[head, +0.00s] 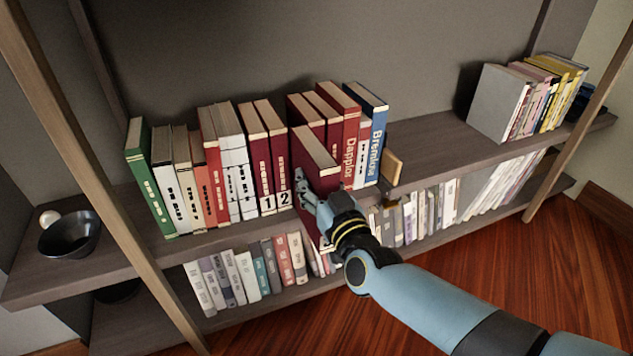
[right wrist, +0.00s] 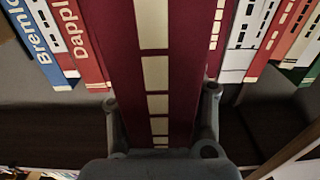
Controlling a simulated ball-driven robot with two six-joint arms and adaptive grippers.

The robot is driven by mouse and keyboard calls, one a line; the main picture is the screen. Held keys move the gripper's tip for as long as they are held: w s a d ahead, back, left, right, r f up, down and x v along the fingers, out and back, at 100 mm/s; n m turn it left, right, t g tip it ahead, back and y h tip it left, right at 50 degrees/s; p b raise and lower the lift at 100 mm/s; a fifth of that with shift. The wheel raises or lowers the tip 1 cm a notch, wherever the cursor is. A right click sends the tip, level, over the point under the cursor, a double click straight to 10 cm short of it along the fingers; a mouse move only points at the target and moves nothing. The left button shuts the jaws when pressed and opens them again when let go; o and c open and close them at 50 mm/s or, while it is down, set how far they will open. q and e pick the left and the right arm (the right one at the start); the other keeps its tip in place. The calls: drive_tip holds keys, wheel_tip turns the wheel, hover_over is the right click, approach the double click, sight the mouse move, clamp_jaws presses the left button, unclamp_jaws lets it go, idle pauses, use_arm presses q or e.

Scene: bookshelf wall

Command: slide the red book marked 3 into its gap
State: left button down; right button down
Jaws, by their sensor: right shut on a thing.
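A dark red book (head: 311,152) stands out in front of the row on the upper shelf, just right of the red books marked 1 (head: 261,165) and 2 (head: 277,150). My right gripper (head: 318,199) is shut on its lower part from the front. In the right wrist view, the fingers (right wrist: 160,106) sit on both sides of the held book's red spine with cream blocks (right wrist: 122,40). No number shows on it; the hand covers its lower spine. More dark red books (head: 305,112) stand behind and right of it. The gap is hidden behind the held book. My left gripper is not in view.
Right of the held book stand the red Dapplor book (head: 351,130) and the blue Bremkne book (head: 377,130), then a wooden bookend (head: 391,167). A dark bowl (head: 69,236) sits at the shelf's left.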

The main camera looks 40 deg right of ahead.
drive_tip(key=shift+x, duration=1.1)
drive_tip(key=shift+r, duration=0.15)
drive_tip(key=shift+w, duration=0.1)
drive_tip(key=shift+x, duration=1.1)
